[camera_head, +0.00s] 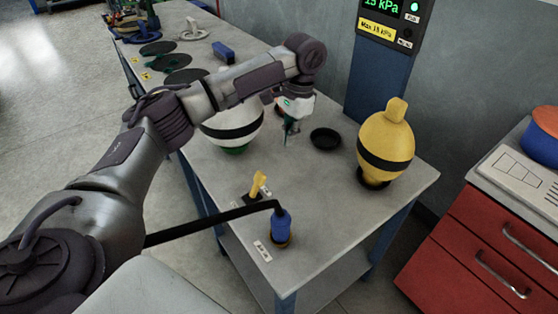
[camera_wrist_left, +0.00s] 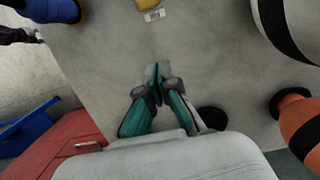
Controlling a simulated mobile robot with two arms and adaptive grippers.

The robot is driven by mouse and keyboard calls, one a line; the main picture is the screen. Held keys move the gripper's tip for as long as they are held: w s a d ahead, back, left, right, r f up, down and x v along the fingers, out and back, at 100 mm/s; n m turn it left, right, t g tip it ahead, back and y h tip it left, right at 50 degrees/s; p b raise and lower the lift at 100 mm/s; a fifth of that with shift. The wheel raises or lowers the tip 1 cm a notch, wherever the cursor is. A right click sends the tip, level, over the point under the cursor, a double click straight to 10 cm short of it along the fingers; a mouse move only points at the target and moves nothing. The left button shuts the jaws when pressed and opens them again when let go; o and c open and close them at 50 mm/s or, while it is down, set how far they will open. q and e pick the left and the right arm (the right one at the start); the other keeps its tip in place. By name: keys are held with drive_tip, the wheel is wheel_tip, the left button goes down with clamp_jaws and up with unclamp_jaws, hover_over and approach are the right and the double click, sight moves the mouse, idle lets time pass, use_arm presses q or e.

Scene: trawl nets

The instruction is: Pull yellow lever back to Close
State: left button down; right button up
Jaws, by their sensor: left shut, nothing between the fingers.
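The yellow lever (camera_head: 257,184) stands up from a dark base on the table (camera_head: 330,190), in front of the white float. My left gripper (camera_head: 288,139) hangs pointing down over the table, beyond the lever and to its right in the head view, apart from it. In the left wrist view the left gripper (camera_wrist_left: 158,82) has its fingers together and empty over bare table. Only a bit of the yellow lever (camera_wrist_left: 143,4) shows at that view's top edge, near a small white label (camera_wrist_left: 154,15). The label's text is unreadable. My right gripper is not in view.
A blue nozzle with a black hose (camera_head: 282,226) stands near the lever. A white float with a black band (camera_head: 222,130), a yellow float (camera_head: 383,148) and a black disc (camera_head: 325,138) surround the gripper. A pressure display (camera_head: 388,20) stands behind. A red cabinet (camera_head: 470,265) is at right.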

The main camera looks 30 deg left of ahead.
sight(257, 185)
use_arm(q)
drive_tip(key=f, duration=0.3)
drive_tip(key=s+f, duration=0.1)
drive_tip(key=f, duration=0.2)
drive_tip(key=s+f, duration=0.1)
drive_tip(key=f, duration=0.2)
drive_tip(key=shift+s+a+f+p, duration=0.15)
drive_tip(key=shift+a+f+p, duration=0.15)
drive_tip(key=shift+a+f, duration=0.1)
drive_tip(key=s+r, duration=0.1)
drive_tip(key=s+a+r+p, duration=0.1)
drive_tip(key=shift+s, duration=0.3)
drive_tip(key=shift+s+a+r, duration=0.1)
drive_tip(key=shift+s+a, duration=0.05)
drive_tip(key=shift+s, duration=0.2)
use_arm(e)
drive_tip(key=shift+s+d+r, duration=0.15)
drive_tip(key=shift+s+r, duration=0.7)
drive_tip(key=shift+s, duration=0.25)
use_arm(q)
drive_tip(key=shift+w, duration=0.1)
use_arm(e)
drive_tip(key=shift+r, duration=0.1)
